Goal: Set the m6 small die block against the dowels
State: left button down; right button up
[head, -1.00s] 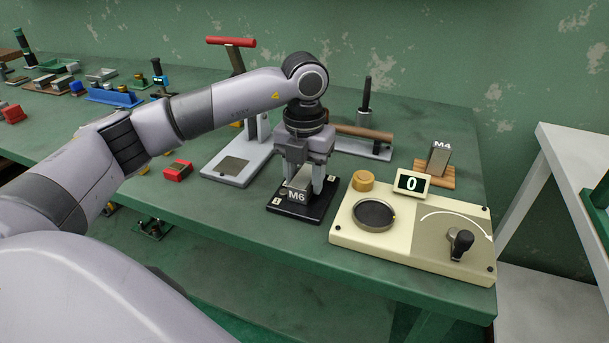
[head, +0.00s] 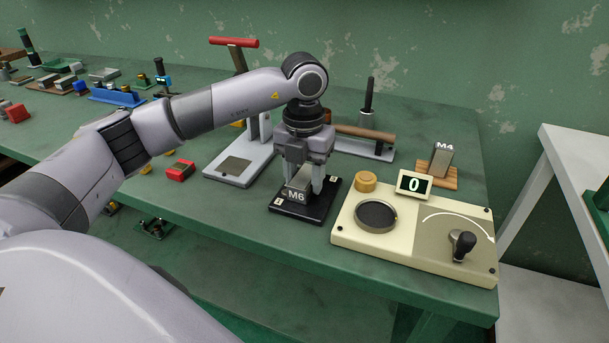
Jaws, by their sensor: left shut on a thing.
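The M6 small die block (head: 295,195) is a metal block with white "M6" lettering on its dark front. It sits at or just above a black base plate (head: 314,212) with small light marks at its corners. My left gripper (head: 301,184) points straight down with its fingers on either side of the block, shut on it. The dowels cannot be made out; the block and fingers cover the middle of the plate. I cannot tell whether the block touches them. My right gripper is not in view.
Right of the plate stands a cream panel (head: 350,239) with a round dish, a "0" display and a black knob. An M4 block (head: 440,161) stands on a wooden rest behind it. A red-handled press (head: 237,168) and a red block (head: 180,171) are left.

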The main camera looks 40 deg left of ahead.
aim_at(304, 174)
pick_arm(q)
jog(key=shift+w+a+r, duration=0.15)
jog(key=shift+w+a, duration=0.05)
jog(key=shift+w, duration=0.05)
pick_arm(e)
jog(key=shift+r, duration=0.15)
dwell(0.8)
pick_arm(q)
jog(key=c, duration=0.5)
grip_release()
jog(key=shift+c, duration=0.2)
jog(key=shift+o, duration=0.3)
jog(key=shift+f, duration=0.2)
notch_tip(304, 174, up, 8)
jog(key=shift+f, duration=0.25)
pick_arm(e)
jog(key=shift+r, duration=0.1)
